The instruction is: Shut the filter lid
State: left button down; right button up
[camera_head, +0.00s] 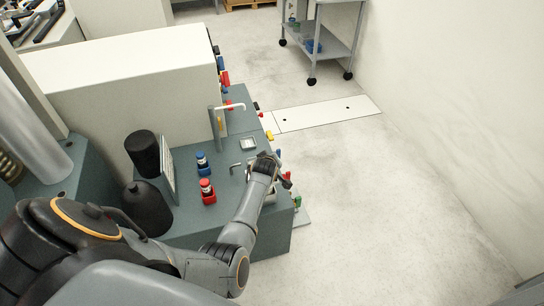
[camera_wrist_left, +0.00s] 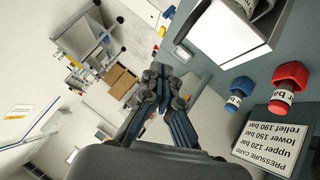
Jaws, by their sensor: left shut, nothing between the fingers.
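In the left wrist view a white box-like housing (camera_wrist_left: 232,38) with an open side shows at the top, with a grey rounded part inside; it may be the filter, but I cannot make out its lid for certain. In the head view a pale piece shows beside my left gripper (camera_head: 265,163), mostly hidden by the wrist. My left gripper is shut and empty, over the bench's right edge. In the wrist view its fingers (camera_wrist_left: 160,78) are together, apart from the housing in the picture. My right gripper is not in view.
A red-capped piece (camera_head: 207,191) and a blue one (camera_head: 203,164) stand on the grey-green bench. A pressure card (camera_wrist_left: 274,140) shows in the wrist view. Black vessels (camera_head: 147,208) stand at left. A wheeled cart (camera_head: 322,42) is behind; the floor at right is clear.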

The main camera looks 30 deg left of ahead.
pick_arm(q)
jog(key=p+v, duration=0.6)
jog(key=v, duration=0.1)
jog(key=shift+w+d+r+p, duration=0.3)
jog(key=shift+w+d+p, duration=0.05)
jog(key=shift+p, duration=0.05)
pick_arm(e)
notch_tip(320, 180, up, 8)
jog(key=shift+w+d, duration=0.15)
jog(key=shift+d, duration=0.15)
